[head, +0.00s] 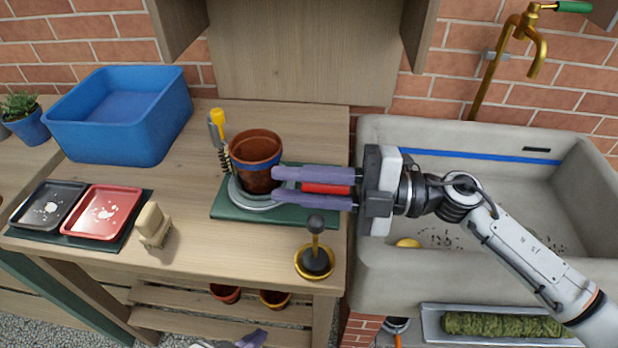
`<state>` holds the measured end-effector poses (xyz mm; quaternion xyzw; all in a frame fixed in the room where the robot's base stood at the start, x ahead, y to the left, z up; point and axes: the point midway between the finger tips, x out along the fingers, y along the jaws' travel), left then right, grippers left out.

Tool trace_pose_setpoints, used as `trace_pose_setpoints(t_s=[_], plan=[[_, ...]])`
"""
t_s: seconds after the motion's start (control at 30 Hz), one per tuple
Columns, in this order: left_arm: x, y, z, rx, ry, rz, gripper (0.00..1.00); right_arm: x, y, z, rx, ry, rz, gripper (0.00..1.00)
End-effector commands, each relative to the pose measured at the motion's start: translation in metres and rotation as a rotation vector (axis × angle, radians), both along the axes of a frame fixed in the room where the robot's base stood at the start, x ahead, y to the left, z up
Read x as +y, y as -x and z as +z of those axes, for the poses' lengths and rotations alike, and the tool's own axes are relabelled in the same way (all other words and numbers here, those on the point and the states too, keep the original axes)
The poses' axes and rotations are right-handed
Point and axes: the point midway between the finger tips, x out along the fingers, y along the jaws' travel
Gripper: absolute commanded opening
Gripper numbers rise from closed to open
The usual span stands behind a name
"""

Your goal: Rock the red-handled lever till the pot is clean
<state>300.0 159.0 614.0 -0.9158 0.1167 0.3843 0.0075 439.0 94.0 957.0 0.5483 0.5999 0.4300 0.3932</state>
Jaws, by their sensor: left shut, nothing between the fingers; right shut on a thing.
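A brown terracotta pot (256,148) with a blue band stands upright on a grey round plate (258,207) on a green base (292,214). The red lever handle (325,188) extends to the right of the pot. My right gripper (276,187) comes in from the right and is shut on the red handle, one purple finger on either side; its fingertips reach the pot's side in the picture, and I cannot tell if they touch it. The handle's inner end is partly hidden. My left gripper (250,341) is low at the bottom edge, shut and empty, mostly cut off.
A yellow-topped tool (217,118) stands close behind the pot. A black-knobbed tool (315,262) stands at the front. A wooden-handled brush (153,225), red tray (103,213), black tray (48,206) and blue bin (125,143) are left. A stone sink (480,275) is right.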

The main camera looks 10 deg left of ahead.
Motion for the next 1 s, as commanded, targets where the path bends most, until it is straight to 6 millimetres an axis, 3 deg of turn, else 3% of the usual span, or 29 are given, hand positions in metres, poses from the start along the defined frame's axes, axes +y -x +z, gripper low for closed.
trace_pose_setpoints(t_s=[0.37,0.4,0.5,1.0], plan=[[0.001,0.0015,-0.0013,0.002,0.0,0.003,0.0,-0.0008,-0.0009,-0.0017,-0.006,0.003,-0.004,0.0],[0.0012,0.0014,-0.0013,0.002,-0.001,0.004,0.0,-0.0008,-0.0009,-0.0017,-0.006,0.003,-0.004,0.23],[0.0018,0.0011,-0.0012,0.001,-0.001,0.005,0.0,-0.0007,-0.0006,-0.0016,-0.005,0.002,-0.003,0.36],[0.0024,0.0011,0.0011,0.001,-0.001,0.006,0.0,-0.0034,-0.0018,0.0014,0.009,0.001,-0.008,0.36]])
